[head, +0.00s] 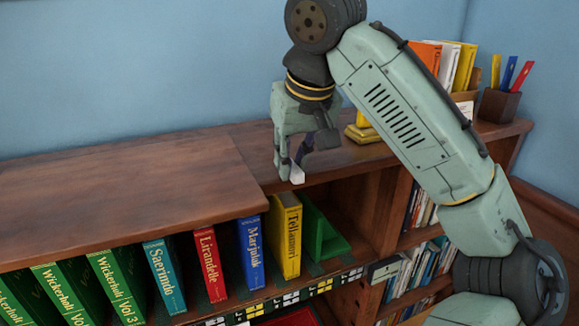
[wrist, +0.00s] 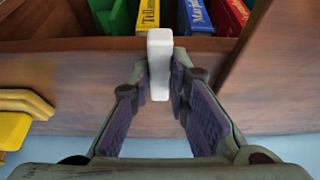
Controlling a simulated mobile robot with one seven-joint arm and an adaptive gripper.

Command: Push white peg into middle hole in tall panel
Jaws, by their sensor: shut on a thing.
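My gripper (head: 291,172) is shut on a small white peg (head: 297,175). It holds the peg at the front edge of the bookcase top, above the yellow book and the green bookend. In the wrist view the white peg (wrist: 160,62) stands out between the two purple-padded fingers (wrist: 162,85). Its far end overlaps the shelf edge in the picture; I cannot tell whether it touches. An upright wood panel (head: 388,215) divides the bookcase right of the green bookend. I see no hole in it, and I cannot tell whether it is the tall panel.
Several upright books, including a yellow one (head: 285,235) and a blue one (head: 251,252), stand on the shelf below. A green bookend (head: 322,238) is right of them. A yellow object (head: 362,133) and a pen holder (head: 498,105) stand on top. The left bookcase top (head: 120,190) is clear.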

